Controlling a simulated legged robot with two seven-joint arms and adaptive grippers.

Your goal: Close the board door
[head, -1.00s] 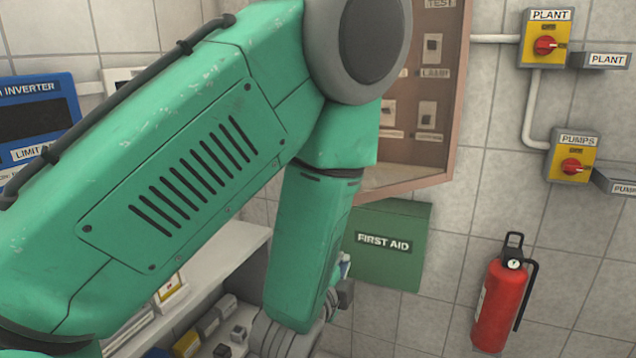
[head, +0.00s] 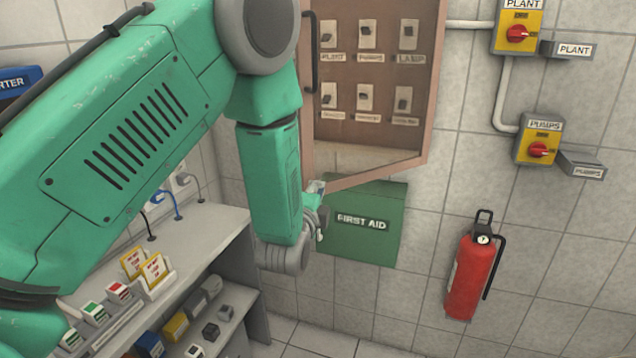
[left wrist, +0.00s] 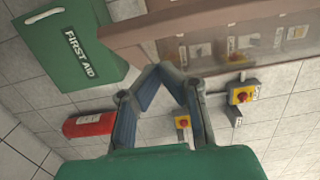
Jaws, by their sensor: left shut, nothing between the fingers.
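The board (head: 363,75) hangs on the tiled wall with rows of labelled switches. A brown-framed door (head: 436,80) with a dark upright handle (head: 311,55) shows at it; its exact opening angle is hard to tell. The brown frame (left wrist: 150,30) also crosses the top of the left wrist view, with switches seen through its pane. My left gripper (head: 318,205) is beside the door's lower left corner, partly hidden by my forearm. In the left wrist view my left gripper (left wrist: 164,72) is shut and empty, with its fingertips near the frame; contact is unclear. My right gripper is not in view.
A green first aid box (head: 361,240) hangs just below the board. A red extinguisher (head: 473,280) and yellow switch boxes (head: 517,32) are on the wall to the right. A shelf (head: 215,235) with small items stands lower left.

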